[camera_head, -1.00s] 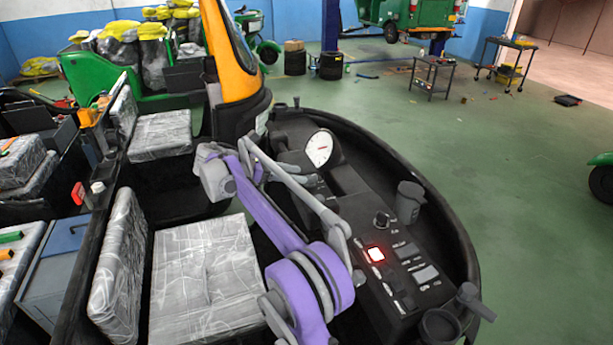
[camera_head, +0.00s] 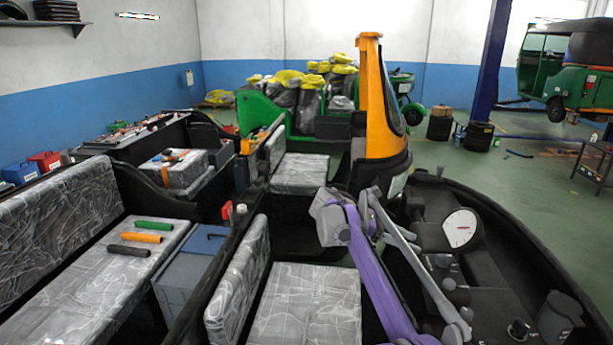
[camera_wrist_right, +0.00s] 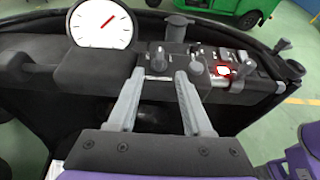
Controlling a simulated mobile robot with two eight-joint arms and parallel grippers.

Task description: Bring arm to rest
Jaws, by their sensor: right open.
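My right arm (camera_head: 365,265), purple and grey, reaches up from the bottom of the head view over the vehicle's front seat area. My right gripper (camera_wrist_right: 160,75) shows clearly in the right wrist view. Its two grey fingers are spread apart with nothing between them. They point toward the black dashboard (camera_wrist_right: 92,72), in front of a dark knob (camera_wrist_right: 158,58); I cannot tell the exact gap. In the head view the fingers are hard to make out against the dashboard. My left gripper is in neither view.
A white gauge (camera_head: 460,228) with a red needle and a lit red button (camera_wrist_right: 222,70) are on the dashboard. A plastic-wrapped seat (camera_head: 305,305) lies left of my arm. Three coloured grips, green (camera_head: 154,225), orange and black, lie on another seat.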

